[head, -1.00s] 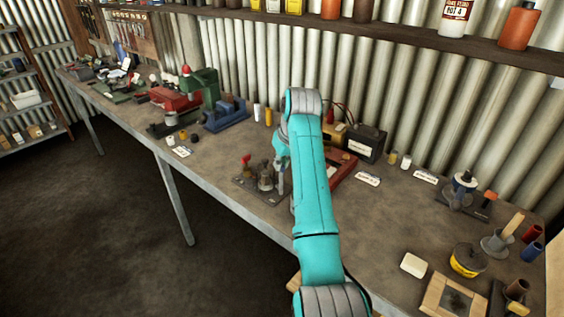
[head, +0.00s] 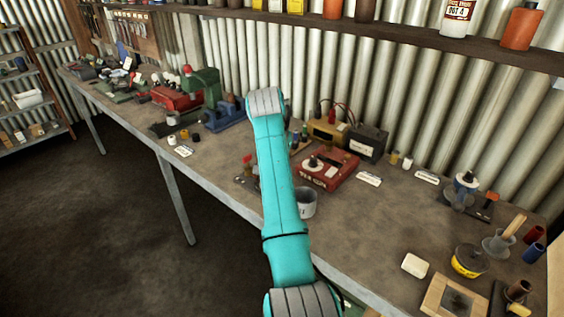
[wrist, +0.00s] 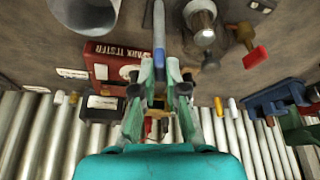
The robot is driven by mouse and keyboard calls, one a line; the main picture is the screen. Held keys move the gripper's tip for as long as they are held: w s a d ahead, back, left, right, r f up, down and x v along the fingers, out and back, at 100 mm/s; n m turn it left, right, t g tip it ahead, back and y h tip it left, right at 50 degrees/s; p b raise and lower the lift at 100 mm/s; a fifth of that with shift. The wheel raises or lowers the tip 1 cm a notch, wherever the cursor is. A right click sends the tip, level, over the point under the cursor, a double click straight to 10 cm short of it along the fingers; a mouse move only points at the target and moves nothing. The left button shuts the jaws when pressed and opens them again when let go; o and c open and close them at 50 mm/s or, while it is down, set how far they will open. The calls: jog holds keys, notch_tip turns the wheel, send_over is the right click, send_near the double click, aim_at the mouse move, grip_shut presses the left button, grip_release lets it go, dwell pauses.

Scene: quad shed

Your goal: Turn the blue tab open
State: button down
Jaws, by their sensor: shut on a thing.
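In the wrist view, a slim bar with a blue end, which I take for the blue tab (wrist: 159,42), runs down from the top edge to between my fingers. My gripper (wrist: 160,82) is shut on its blue end. Its far end is cut off by the picture's edge, so I cannot tell how far it is turned. Metal fittings (wrist: 203,22) and a red-tabbed lever (wrist: 255,57) stand to its right. In the head view my arm hides my gripper and the blue tab; only the red tab (head: 247,159) shows beside the arm.
A red tester box (head: 328,170) and a grey cup (head: 305,203) stand just right of my arm. A black battery box (head: 368,142) is behind. A blue vise-like tool (head: 224,116) stands left.

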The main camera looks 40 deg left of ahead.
jog(key=shift+m, duration=0.6)
jog(key=shift+h, duration=0.3)
jog(key=c, duration=1.2)
grip_release()
jog(key=v, duration=1.2)
jog(key=shift+s, duration=0.1)
jog(key=shift+s+a+f, duration=0.1)
